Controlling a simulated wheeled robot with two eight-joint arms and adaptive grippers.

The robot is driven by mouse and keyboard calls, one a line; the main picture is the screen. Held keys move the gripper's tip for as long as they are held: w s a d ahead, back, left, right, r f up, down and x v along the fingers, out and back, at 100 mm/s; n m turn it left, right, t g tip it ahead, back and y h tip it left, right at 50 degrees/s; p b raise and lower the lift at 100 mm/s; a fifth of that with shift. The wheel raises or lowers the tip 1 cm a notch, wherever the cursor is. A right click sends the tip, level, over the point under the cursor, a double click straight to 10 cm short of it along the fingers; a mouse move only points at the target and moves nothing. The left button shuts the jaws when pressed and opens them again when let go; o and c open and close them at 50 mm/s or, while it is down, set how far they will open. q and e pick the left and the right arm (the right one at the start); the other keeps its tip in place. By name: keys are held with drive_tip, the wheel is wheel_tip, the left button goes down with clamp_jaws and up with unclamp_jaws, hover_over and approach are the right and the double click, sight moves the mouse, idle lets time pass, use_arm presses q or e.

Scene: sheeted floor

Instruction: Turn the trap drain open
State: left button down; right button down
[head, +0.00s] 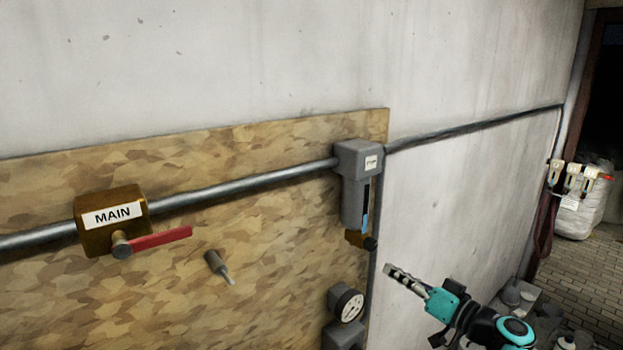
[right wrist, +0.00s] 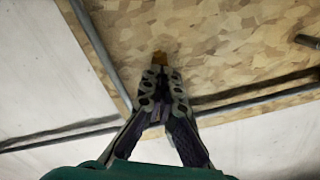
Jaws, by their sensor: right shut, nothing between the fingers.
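The trap is a grey box with a small label (head: 357,160) on the pipe. A brass drain fitting (head: 355,238) with a dark round end sits at its bottom, beside a blue strip. My right gripper (head: 391,272) is shut and empty, below and to the right of the drain, apart from it in the head view. In the right wrist view the closed fingertips (right wrist: 160,72) point at the board, with a small brass piece (right wrist: 159,58) just beyond them. It looks like the drain; I cannot tell whether they touch. My left gripper is out of view.
A brass MAIN valve (head: 112,217) with a red lever (head: 160,240) is on the pipe (head: 255,187) at left. A grey peg (head: 217,265) sticks out of the board (head: 300,260). A round gauge (head: 349,305) lies below the trap. A white sack (head: 590,205) stands far right.

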sight(370, 245)
drive_tip(key=x, duration=0.5)
drive_tip(key=shift+w+b, duration=0.1)
drive_tip(key=shift+b, duration=0.2)
drive_tip(key=shift+r, duration=0.15)
